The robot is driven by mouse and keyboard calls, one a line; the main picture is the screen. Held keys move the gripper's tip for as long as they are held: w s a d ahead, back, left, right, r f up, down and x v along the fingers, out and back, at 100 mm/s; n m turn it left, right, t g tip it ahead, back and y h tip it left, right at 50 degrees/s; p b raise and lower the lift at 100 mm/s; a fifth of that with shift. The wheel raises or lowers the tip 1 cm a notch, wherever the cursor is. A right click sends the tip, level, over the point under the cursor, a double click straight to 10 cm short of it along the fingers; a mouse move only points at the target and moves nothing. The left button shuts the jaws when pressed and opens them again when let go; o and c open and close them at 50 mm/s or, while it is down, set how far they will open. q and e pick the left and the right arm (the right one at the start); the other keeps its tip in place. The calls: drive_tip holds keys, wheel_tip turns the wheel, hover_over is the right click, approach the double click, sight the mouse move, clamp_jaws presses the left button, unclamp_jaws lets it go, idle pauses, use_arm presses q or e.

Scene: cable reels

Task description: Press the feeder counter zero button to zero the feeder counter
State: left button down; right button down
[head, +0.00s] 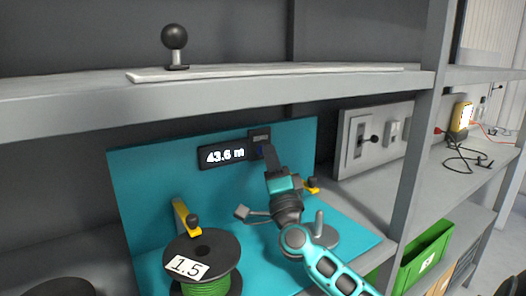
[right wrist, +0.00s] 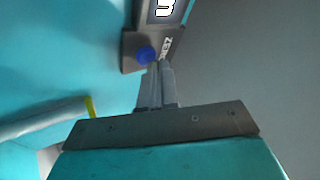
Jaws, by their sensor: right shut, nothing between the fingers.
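The feeder counter (head: 223,155) is a black display on the teal back panel, reading "43.6 m". At its right is a small dark box (head: 260,134) with the zero button. In the right wrist view the zero button (right wrist: 147,55) is a blue round knob beside a partly covered "ZERO" label; part of the display (right wrist: 165,10) shows above. My right gripper (head: 267,148) is shut and empty, its tips at the button box. In the right wrist view the fingertips (right wrist: 160,64) overlap the button's right edge; I cannot tell whether they touch it. My left gripper is out of view.
A black reel (head: 202,250) marked "1.5" with green cable stands below the display, near yellow brackets (head: 181,215). A grey shelf (head: 230,92) runs above. A grey switch panel (head: 372,140) is to the right. A green crate (head: 425,255) sits lower right.

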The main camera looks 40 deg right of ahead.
drive_tip(key=shift+w, duration=0.2)
idle(0.4)
drive_tip(key=shift+s, duration=0.15)
drive_tip(key=shift+s+a+p, duration=0.1)
drive_tip(key=shift+s+p, duration=0.3)
drive_tip(key=shift+s, duration=0.25)
drive_tip(key=s, duration=0.1)
drive_tip(key=s+p, duration=0.1)
drive_tip(key=s, duration=0.3)
drive_tip(key=shift+a, duration=0.3)
idle(0.7)
